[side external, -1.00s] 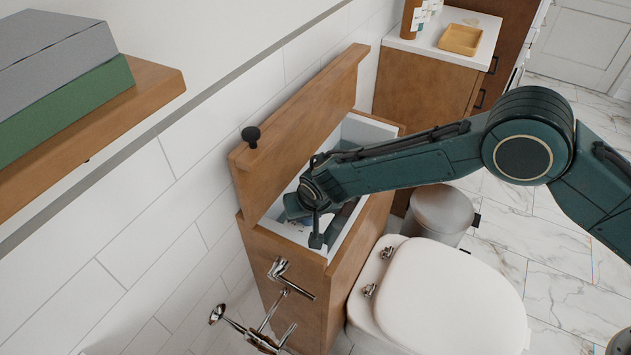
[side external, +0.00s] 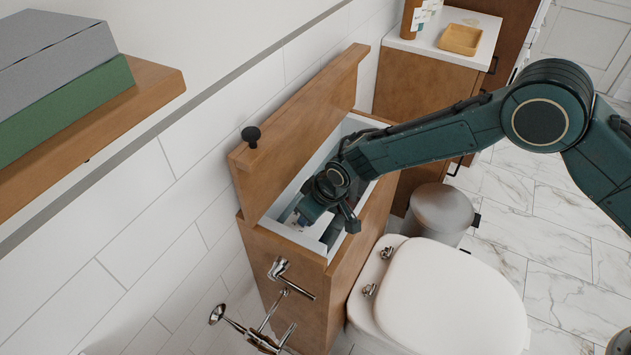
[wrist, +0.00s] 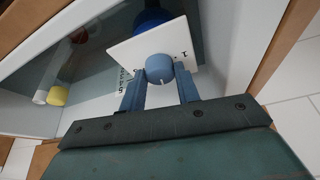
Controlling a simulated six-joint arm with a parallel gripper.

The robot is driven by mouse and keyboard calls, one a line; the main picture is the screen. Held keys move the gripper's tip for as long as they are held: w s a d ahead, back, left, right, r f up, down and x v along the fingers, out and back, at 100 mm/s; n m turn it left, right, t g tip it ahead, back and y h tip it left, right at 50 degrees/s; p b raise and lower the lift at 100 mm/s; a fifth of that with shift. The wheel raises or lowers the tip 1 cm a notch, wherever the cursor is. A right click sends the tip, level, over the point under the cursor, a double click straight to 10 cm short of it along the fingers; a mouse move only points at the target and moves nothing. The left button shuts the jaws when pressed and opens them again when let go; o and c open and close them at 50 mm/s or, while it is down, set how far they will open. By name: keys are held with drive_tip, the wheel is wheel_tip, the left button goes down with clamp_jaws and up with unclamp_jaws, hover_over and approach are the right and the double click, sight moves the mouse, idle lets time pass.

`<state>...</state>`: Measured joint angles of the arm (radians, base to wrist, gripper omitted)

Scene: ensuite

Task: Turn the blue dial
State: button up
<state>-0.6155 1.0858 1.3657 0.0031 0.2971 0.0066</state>
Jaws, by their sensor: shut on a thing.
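The blue dial (wrist: 160,68) is a round knob with a pale pointer mark, set on a white square plate (wrist: 178,38) with black markings. The plate looks tilted in the wrist view. My gripper (wrist: 160,78) has one blue finger on each side of the dial and is shut on it. In the side view my gripper (side external: 302,214) reaches down into the open wooden box with a pale lining (side external: 345,134). The dial is hidden there by my wrist.
Inside the box, the wrist view shows a yellow round piece (wrist: 58,95), a red piece (wrist: 80,36) and a dark blue round piece (wrist: 152,18). The raised wooden lid (side external: 300,130) stands behind. A toilet (side external: 440,300) and a bin (side external: 440,212) are at right.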

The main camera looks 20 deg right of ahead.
drive_tip(key=n, duration=0.2)
drive_tip(key=n+g+y, duration=0.1)
drive_tip(key=n, duration=0.2)
drive_tip(key=shift+w+d+n+g, duration=0.15)
drive_tip(key=shift+w+n+g, duration=0.05)
drive_tip(key=shift+n+g, duration=0.1)
drive_tip(key=n+g, duration=0.1)
drive_tip(key=n, duration=0.4)
drive_tip(key=shift+w+g+y, duration=0.15)
drive_tip(key=shift+g+y, duration=0.25)
drive_tip(key=o, duration=1)
drive_tip(key=v, duration=1.4)
drive_tip(key=shift+w+d+f, duration=0.1)
